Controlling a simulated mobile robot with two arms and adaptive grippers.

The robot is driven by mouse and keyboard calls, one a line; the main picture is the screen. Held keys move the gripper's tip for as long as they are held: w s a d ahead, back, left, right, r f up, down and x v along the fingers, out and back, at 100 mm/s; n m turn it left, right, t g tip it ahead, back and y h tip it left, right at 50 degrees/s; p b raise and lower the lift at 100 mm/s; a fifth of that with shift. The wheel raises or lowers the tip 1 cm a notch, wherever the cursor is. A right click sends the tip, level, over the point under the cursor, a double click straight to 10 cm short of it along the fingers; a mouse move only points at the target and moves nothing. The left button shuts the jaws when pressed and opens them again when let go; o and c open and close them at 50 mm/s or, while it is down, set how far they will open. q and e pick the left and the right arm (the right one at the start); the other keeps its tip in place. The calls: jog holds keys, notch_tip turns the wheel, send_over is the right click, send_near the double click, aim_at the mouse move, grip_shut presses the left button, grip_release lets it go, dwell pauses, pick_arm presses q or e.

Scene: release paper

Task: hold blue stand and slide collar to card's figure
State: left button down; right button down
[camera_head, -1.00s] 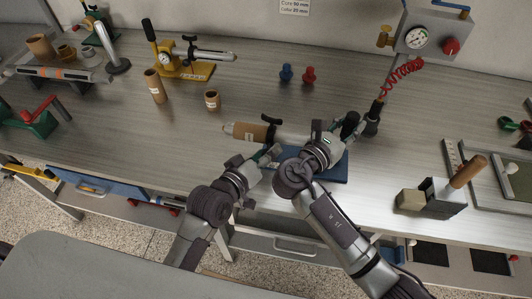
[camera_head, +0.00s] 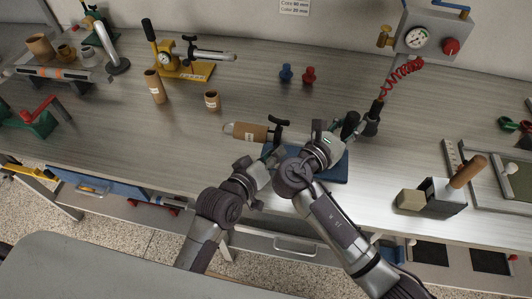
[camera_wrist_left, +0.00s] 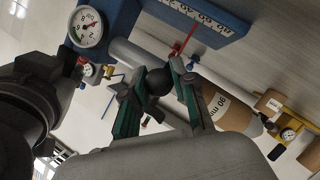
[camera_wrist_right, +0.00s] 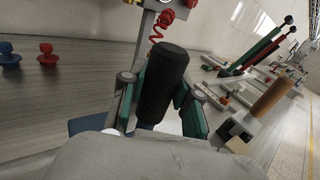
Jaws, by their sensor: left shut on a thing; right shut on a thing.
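The blue stand (camera_head: 335,170) is on the bench, with a pale tube lying across it. In the left wrist view it carries a round gauge (camera_wrist_left: 88,27) and a numbered scale (camera_wrist_left: 203,14), with a red pointer (camera_wrist_left: 184,42) beside the scale. A brown core (camera_head: 250,132) marked 90 mm (camera_wrist_left: 225,107) is at the tube's left end. A black T-shaped part (camera_head: 278,127) stands just right of the core. My left gripper (camera_wrist_left: 157,92) is shut on a black ball knob (camera_wrist_left: 159,80) beside the tube. My right gripper (camera_wrist_right: 157,98) is shut on an upright black handle (camera_wrist_right: 163,78). The card (camera_head: 294,7) reads Core 90 mm, Collar 20 mm.
Blue (camera_head: 286,72) and red (camera_head: 308,75) knobbed pieces stand behind. A yellow gauge device (camera_head: 184,66) and loose cores (camera_head: 211,101) stand left. A block with a wooden handle (camera_head: 445,195) is right.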

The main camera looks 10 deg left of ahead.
pick_arm(q)
jog(key=d, duration=0.3)
jog(key=shift+d, duration=0.3)
jog(key=c, duration=0.9)
grip_release()
jog(key=v, duration=1.2)
